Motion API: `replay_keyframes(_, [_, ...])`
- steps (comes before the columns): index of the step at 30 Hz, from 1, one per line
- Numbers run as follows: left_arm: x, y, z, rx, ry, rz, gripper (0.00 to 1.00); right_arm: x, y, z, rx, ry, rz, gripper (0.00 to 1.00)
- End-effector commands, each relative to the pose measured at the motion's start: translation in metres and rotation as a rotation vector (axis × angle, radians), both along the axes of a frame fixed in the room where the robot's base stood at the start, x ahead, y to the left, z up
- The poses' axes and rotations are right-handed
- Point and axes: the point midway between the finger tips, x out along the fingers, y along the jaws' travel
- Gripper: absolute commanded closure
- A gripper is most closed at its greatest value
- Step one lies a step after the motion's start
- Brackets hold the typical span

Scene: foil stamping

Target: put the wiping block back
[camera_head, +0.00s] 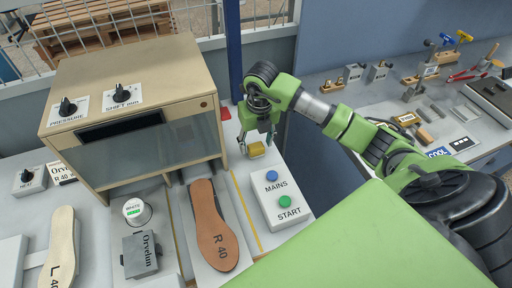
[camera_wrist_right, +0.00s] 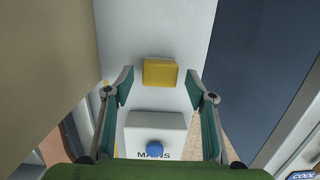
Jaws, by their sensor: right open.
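The wiping block, a small yellow block (camera_head: 256,149), sits on the pale bench top behind the white MAINS/START box. It also shows in the right wrist view (camera_wrist_right: 160,72), just beyond and between the fingertips. My right gripper (camera_head: 257,143) is open around or just above the block, with its fingers pointing down. In the right wrist view my right gripper (camera_wrist_right: 158,80) has a gap on both sides of the block, and no contact shows. My left gripper is not in view.
The MAINS/START button box (camera_head: 286,205) stands close in front of the block. The beige press (camera_head: 140,110) is to the left, with a brown R 40 sole (camera_head: 213,225) in front. A blue post (camera_head: 233,50) rises behind. A side bench (camera_head: 440,120) at right holds tools.

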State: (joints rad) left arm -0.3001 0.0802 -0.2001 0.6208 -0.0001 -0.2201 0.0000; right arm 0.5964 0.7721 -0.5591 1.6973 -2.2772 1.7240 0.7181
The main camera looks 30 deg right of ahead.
Motion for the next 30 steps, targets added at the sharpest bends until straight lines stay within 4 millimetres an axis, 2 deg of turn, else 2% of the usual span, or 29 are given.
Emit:
replay_keyframes(1, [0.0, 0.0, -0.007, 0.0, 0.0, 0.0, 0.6, 0.001, -0.001, 0.01, -0.002, -0.008, 0.0, 0.49])
replay_keyframes(6, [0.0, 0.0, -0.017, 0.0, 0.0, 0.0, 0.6, -0.004, 0.001, 0.048, -0.002, -0.007, 0.0, 0.49])
replay_keyframes(13, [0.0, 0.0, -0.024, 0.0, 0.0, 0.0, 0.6, -0.009, 0.002, 0.084, 0.0, -0.004, -0.001, 0.49])
replay_keyframes(19, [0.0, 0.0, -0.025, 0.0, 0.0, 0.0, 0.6, -0.011, 0.002, 0.094, 0.0, 0.0, -0.002, 0.49])
replay_keyframes(30, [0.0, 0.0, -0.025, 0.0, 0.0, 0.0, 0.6, -0.011, 0.002, 0.094, 0.0, 0.0, -0.002, 0.49])
